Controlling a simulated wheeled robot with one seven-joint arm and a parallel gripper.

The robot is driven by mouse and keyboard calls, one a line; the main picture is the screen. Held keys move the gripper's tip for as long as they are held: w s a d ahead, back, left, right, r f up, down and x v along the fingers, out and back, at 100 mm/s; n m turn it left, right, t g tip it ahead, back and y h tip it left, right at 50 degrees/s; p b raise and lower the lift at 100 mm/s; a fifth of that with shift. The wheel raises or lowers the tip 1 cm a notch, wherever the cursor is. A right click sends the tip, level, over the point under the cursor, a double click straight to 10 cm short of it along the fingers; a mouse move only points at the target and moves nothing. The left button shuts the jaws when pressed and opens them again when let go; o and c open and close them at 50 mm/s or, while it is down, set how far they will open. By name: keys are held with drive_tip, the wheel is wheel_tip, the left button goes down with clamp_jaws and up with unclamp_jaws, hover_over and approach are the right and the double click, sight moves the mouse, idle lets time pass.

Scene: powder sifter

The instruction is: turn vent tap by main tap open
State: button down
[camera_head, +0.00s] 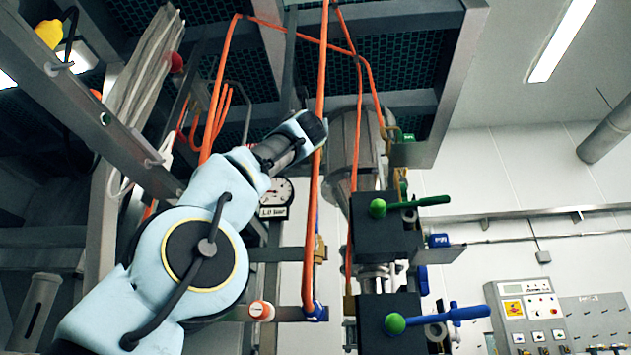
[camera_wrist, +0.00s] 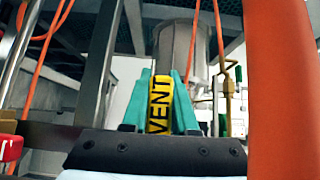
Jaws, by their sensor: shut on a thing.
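A yellow piece marked VENT (camera_wrist: 159,105) sits between the teal fingers of my gripper (camera_wrist: 160,78) in the wrist view. The fingers are shut on it, one on each side. Whatever it joins to behind the fingers is hidden. In the head view my arm reaches up to the orange hose, and my gripper's fingers and the VENT piece are not visible there. A tap with a green handle (camera_head: 425,202) and one with a blue handle (camera_head: 455,314) are mounted on black blocks to the right. I cannot tell which tap is the main tap.
Orange hoses (camera_head: 318,180) hang close beside my arm; one fills the right of the wrist view (camera_wrist: 280,90). A metal hopper (camera_head: 352,150) stands behind. A gauge (camera_head: 276,196) is by my forearm. A control panel (camera_head: 527,315) is at the lower right.

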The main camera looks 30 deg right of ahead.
drive_tip(key=shift+r, duration=0.1)
drive_tip(key=c, duration=0.7)
unclamp_jaws()
drive_tip(key=b+v, duration=1)
drive_tip(key=v, duration=0.1)
drive_tip(key=shift+w+b, duration=0.1)
drive_tip(key=shift+b, duration=0.25)
